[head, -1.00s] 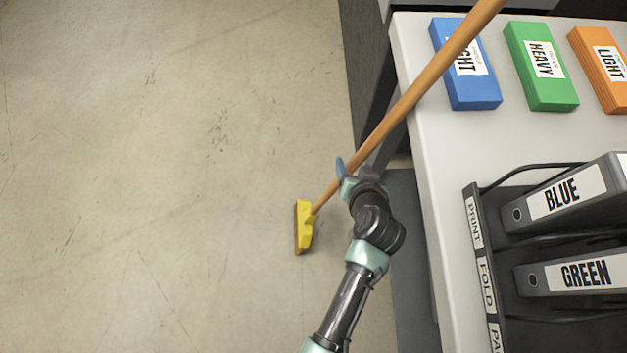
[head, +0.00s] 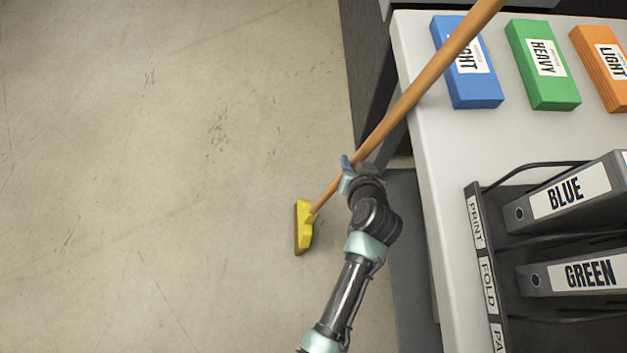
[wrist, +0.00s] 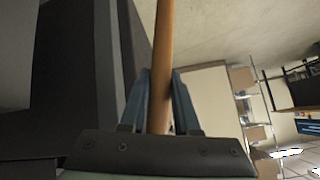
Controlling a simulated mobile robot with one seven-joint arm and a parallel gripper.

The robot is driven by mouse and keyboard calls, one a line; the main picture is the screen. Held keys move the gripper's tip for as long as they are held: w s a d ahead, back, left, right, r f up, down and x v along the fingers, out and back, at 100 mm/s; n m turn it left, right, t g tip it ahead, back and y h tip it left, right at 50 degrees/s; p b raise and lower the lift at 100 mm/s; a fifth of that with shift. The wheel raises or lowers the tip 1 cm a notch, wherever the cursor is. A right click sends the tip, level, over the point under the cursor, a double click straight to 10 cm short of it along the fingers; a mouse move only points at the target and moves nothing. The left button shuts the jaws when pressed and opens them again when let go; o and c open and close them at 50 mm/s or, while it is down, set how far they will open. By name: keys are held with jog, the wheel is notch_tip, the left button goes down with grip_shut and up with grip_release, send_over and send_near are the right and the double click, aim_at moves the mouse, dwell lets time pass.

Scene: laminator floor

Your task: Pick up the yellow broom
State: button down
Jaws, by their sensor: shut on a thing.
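The yellow broom has a yellow head (head: 304,228) low over the floor, left of my arm in the head view. I cannot tell whether its bristles touch the floor. Its orange-brown handle (head: 425,82) slants up to the right, past the table's corner and in front of the blue pack. My gripper (head: 352,164) is shut on the lower part of the handle. In the wrist view the handle (wrist: 163,60) runs between the two blue-grey fingers (wrist: 158,100). The upper end of the handle is out of the head view.
A light grey table (head: 440,170) stands on the right. It carries blue (head: 467,85), green (head: 545,85) and orange (head: 603,70) packs. A dark rack (head: 480,225) holds binders marked BLUE (head: 545,212) and GREEN (head: 555,285). The floor (head: 150,180) on the left is clear.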

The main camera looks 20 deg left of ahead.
jog(key=shift+r, duration=0.1)
notch_tip(320, 180, up, 10)
jog(key=shift+p, duration=1.25)
jog(key=c, duration=1.3)
grip_release()
grip_shut()
